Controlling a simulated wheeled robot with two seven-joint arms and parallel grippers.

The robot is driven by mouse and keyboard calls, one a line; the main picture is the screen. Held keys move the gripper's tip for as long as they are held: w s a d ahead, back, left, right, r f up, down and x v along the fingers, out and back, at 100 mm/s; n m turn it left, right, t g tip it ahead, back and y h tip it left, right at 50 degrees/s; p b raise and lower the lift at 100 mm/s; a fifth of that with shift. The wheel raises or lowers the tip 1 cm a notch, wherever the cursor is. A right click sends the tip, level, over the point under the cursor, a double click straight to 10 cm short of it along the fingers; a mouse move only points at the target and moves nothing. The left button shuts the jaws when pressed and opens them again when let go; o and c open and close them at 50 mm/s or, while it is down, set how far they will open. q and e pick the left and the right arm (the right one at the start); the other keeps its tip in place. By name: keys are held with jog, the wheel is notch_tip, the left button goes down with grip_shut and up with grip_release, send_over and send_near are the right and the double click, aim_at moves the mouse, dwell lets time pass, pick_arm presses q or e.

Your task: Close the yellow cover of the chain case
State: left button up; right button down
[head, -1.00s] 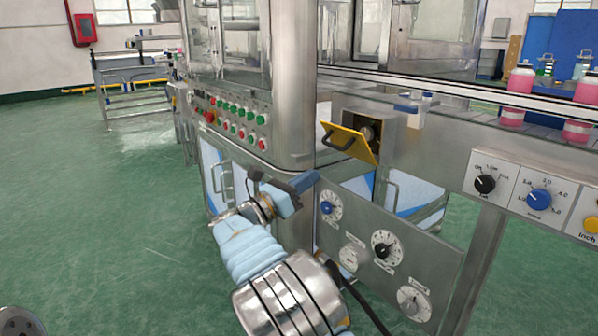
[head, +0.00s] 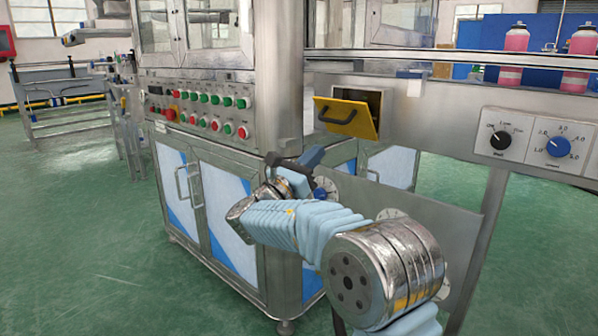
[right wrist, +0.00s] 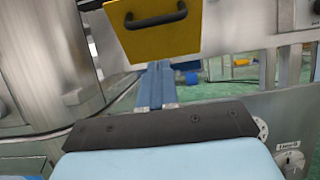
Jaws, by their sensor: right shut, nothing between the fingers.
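The yellow cover (head: 346,117) of the chain case hangs tilted open, its top edge away from the case, with a black handle on its outer face. The metal chain case (head: 372,98) shows its dark opening above and behind the cover. In the right wrist view the cover (right wrist: 152,38) and its black handle fill the upper middle. My right gripper (head: 312,156) is shut and empty, just below the cover and apart from it. Its blue fingers show in the right wrist view (right wrist: 157,82), pointing forward beneath the cover. My left gripper is not in view.
A knob panel (head: 400,228) stands behind my right arm, partly hidden by it. A steel column (head: 277,85) rises left of the case, beside a button panel (head: 205,112). A dial panel (head: 530,140) is at the right. Green floor is clear at the left.

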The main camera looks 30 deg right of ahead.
jog(key=shift+w+d+r, duration=0.2)
jog(key=shift+d+r, duration=0.3)
jog(key=shift+r, duration=0.25)
jog(key=shift+w+d+r, duration=0.15)
jog(key=shift+d+r, duration=0.35)
jog(key=shift+r, duration=0.2)
jog(key=shift+w+d+r, duration=0.2)
jog(key=shift+d+r, duration=0.3)
jog(key=shift+r, duration=0.25)
